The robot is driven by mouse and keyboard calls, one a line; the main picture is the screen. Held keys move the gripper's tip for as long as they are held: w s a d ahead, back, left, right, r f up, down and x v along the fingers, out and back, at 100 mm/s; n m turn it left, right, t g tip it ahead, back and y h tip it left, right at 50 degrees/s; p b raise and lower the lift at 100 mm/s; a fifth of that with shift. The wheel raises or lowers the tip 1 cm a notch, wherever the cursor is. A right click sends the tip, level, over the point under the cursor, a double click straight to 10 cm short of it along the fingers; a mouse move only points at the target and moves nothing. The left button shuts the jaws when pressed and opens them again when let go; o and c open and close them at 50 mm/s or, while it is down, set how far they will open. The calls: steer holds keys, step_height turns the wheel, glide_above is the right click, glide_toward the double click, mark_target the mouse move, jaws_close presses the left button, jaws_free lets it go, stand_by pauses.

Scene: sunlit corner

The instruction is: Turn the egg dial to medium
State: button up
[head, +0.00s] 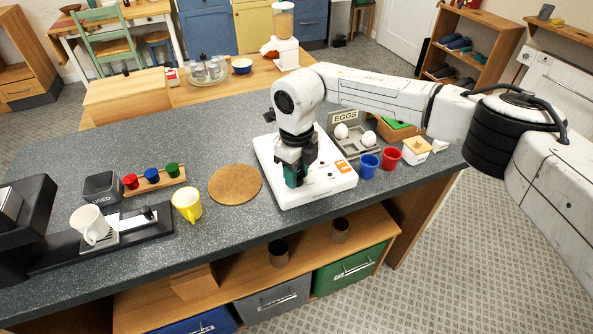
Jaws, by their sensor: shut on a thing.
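A white flat-topped appliance (325,188) lies on the dark speckled counter, with an orange label at its right side. My gripper (294,180) points down over the middle of its top and is shut on the egg dial. The gripper covers the dial, so its pointer and setting cannot be read. Teal shows at the fingertips; I cannot tell whether it belongs to the fingers or the dial. Two white eggs, one (341,131) left and one (368,138) right, sit in a grey tray behind the appliance, by an EGGS sign (345,117).
A blue cup (369,165) and a red cup (390,159) stand close to the appliance's right. A round cork mat (235,184) lies to its left, then a yellow mug (187,204). A white mug (90,225) stands farther left. The counter's front strip is mostly clear.

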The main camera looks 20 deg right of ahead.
stand_by(0.3)
steer(key=o, duration=1)
steer(key=shift+o, duration=0.2)
steer(key=shift+r, duration=0.15)
step_height(320, 180, up, 11)
steer(key=b, duration=0.1)
steer(key=shift+f+b, duration=0.2)
steer(key=shift+b, duration=0.2)
